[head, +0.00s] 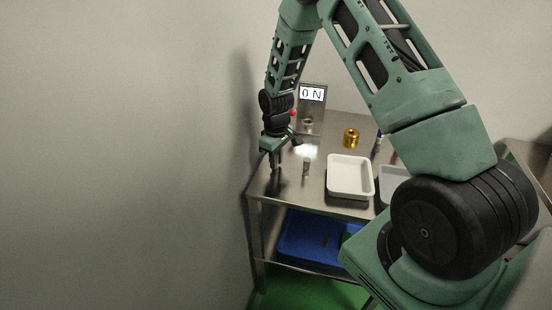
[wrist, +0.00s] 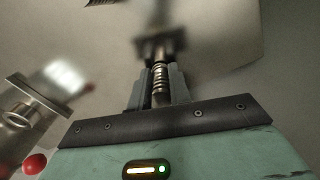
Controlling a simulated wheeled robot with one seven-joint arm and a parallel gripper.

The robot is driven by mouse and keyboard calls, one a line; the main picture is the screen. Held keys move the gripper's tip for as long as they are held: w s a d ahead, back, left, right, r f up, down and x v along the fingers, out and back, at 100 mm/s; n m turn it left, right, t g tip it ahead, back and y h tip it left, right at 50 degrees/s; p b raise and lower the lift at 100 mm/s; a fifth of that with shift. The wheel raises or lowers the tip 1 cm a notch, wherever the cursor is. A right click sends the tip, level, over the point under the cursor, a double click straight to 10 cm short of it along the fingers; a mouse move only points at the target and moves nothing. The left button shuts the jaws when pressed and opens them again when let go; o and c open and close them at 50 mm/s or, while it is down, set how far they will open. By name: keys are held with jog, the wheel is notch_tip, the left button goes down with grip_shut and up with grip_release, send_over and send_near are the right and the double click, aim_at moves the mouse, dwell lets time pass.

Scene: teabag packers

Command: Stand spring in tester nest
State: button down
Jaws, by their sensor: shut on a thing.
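My gripper (head: 277,165) points down over the left part of the steel table. In the wrist view its fingers (wrist: 160,85) are closed around a coiled metal spring (wrist: 159,78), which lies lengthwise along them. The spring is too small to make out in the head view. In the wrist view the tester is at the left, with the round nest (wrist: 32,114) blurred and apart from the spring.
A red knob (wrist: 35,164) is beside the tester. A gold cylinder (head: 351,137), a white tray (head: 334,190) and a grey tray (head: 386,174) are farther right. A blue bin (head: 290,247) is on the lower shelf.

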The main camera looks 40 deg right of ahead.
jog(key=shift+f, duration=0.25)
jog(key=c, duration=1.3)
grip_release()
notch_tip(320, 180, up, 12)
jog(key=shift+r+b, duration=0.15)
jog(key=shift+b, duration=0.6)
